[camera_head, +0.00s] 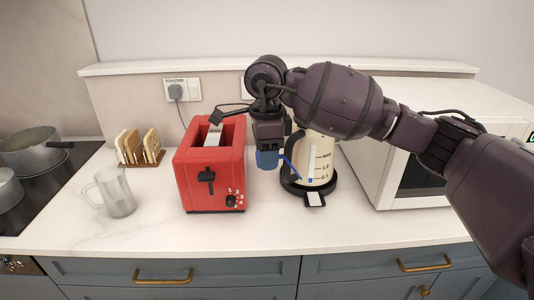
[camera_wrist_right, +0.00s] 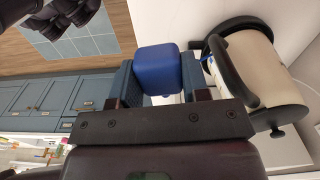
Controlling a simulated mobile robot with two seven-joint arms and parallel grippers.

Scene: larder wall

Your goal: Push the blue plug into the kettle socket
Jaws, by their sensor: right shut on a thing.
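My right gripper (camera_head: 268,148) is shut on the blue plug (camera_head: 267,160), which shows just below its fingers, between the red toaster and the kettle. In the right wrist view the blue plug (camera_wrist_right: 158,68) sits between the two fingers of the right gripper (camera_wrist_right: 159,85). A thin blue line runs from near the plug towards the kettle. The cream kettle (camera_head: 322,160) stands on its black base. The kettle socket (camera_head: 244,87) appears as a pale plate edge on the back wall, mostly hidden behind my right arm. The plug is apart from the wall. My left gripper cannot be made out.
The red toaster (camera_head: 209,175) stands close left of the plug. A socket marked TOASTER (camera_head: 182,90) holds a grey plug. A toast rack (camera_head: 140,150), glass mug (camera_head: 115,193) and pans stand left; a white microwave (camera_head: 400,150) stands right. The front counter strip is clear.

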